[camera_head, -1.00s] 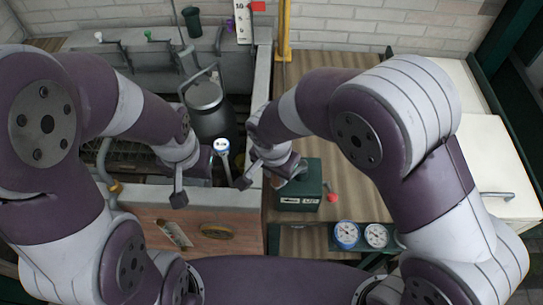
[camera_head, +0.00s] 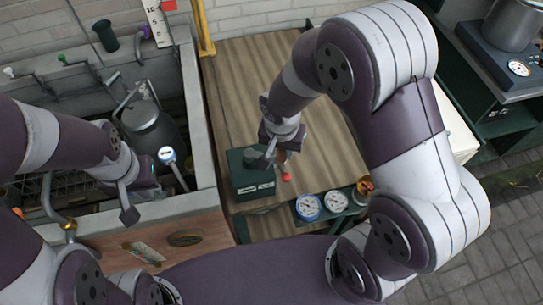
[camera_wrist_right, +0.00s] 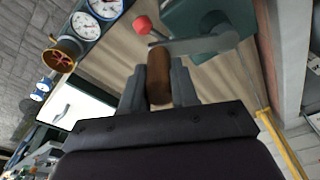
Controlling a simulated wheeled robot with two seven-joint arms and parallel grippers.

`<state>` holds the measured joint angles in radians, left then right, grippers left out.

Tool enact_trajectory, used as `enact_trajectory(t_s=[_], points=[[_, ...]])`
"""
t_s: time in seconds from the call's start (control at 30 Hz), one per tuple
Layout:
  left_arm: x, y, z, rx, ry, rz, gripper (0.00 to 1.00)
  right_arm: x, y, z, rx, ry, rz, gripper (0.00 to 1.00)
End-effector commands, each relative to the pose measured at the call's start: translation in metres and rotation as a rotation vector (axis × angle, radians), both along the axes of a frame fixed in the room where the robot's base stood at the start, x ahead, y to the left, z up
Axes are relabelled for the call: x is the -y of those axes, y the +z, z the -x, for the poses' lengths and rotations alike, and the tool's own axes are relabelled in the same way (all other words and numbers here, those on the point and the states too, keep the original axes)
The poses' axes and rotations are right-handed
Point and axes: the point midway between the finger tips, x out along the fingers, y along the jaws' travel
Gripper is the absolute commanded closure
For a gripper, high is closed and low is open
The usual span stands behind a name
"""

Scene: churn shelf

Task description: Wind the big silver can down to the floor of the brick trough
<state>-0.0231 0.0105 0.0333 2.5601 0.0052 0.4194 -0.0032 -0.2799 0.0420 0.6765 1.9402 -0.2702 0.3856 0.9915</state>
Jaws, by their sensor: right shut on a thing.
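The big silver can (camera_head: 146,126) is inside the brick trough (camera_head: 194,226), at the left of the head view, with its bail handle up. Its base is hidden, so its height above the trough floor cannot be told. My right gripper (camera_head: 279,154) is over the green winch box (camera_head: 248,182) on the wooden bench. In the right wrist view it is shut on the brown wooden handle (camera_wrist_right: 159,76) of the grey crank arm (camera_wrist_right: 205,43). My left gripper (camera_head: 136,196) is empty above the trough's front part; its finger gap is unclear.
A dial thermometer (camera_head: 167,155) stands in front of the can. A scale board (camera_head: 158,24) with a red marker is at the back wall. A yellow post (camera_head: 203,28) rises behind the bench (camera_head: 245,75). Two dial gauges (camera_head: 309,207) sit at the bench's front.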

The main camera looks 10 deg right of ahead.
Motion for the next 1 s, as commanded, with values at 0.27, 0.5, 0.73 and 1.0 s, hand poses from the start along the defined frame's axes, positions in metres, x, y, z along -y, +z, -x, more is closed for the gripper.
enact_trajectory(t_s=[0.27,0.5,0.73,1.0], points=[[0.0,0.001,0.0,0.0,0.0,0.0,1.0,0.003,0.001,-0.003,-0.001,0.001,0.002,0.58],[0.0,0.001,0.0,0.0,0.0,0.0,1.0,0.003,0.001,-0.004,0.0,0.0,0.001,0.42],[0.0,-0.001,0.0,0.0,0.0,0.0,1.0,0.001,0.018,-0.003,0.005,0.001,0.001,0.42],[0.0,-0.008,0.0,0.0,0.0,0.0,1.0,-0.004,0.088,0.008,0.006,0.001,-0.001,0.42]])
